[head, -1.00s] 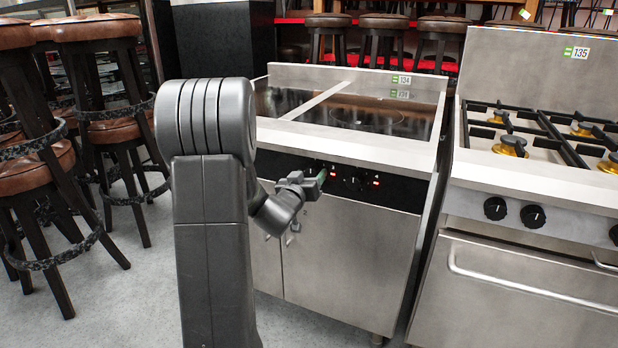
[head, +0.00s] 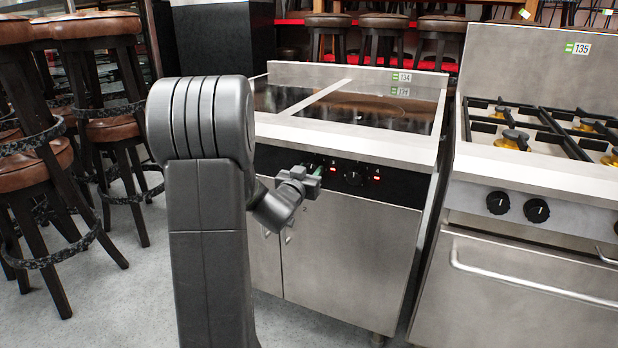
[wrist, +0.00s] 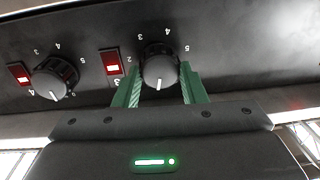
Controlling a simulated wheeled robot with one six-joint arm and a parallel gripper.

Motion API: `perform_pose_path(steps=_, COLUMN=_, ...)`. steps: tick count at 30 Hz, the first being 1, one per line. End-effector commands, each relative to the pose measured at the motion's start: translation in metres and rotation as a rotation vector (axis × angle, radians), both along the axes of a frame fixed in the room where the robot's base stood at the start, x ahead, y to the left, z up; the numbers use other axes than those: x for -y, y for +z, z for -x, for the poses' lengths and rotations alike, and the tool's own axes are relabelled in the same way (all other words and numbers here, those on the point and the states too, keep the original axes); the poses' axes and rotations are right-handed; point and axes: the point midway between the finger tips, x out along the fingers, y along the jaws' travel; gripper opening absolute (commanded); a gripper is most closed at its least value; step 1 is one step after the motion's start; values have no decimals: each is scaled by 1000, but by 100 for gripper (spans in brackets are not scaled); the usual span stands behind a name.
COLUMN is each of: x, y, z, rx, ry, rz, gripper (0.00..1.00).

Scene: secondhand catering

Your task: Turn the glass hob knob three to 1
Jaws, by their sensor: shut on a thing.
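The glass hob (head: 372,108) is a steel unit with a dark glass top and a black control panel (head: 400,186) on its front. My gripper (head: 312,176) is at this panel. In the wrist view its green fingers (wrist: 160,88) are on either side of a round grey knob (wrist: 160,69), shut on it. The knob's white pointer mark aims down in the picture. Digits around it look upside down; 5, 4, 3 and 2 show, and the part below is hidden by my gripper. A second knob (wrist: 55,78) sits to the left, also with its mark pointing down; it shows in the head view (head: 354,177).
Red lights (wrist: 111,68) glow beside the knobs. A gas range (head: 530,190) with black knobs and an oven handle stands close on the right. Bar stools (head: 100,110) stand at the left. Grey floor is open in front of the stools.

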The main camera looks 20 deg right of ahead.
Motion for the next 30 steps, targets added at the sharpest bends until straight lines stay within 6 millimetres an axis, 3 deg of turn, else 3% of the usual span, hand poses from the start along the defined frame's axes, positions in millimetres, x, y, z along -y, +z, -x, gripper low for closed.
perform_pose_path(steps=15, x=1, y=-4, z=1, rx=336, ry=0, rz=-284, gripper=15)
perform_pose_path(steps=30, x=1, y=-2, z=1, rx=486, ry=0, rz=-415, gripper=15)
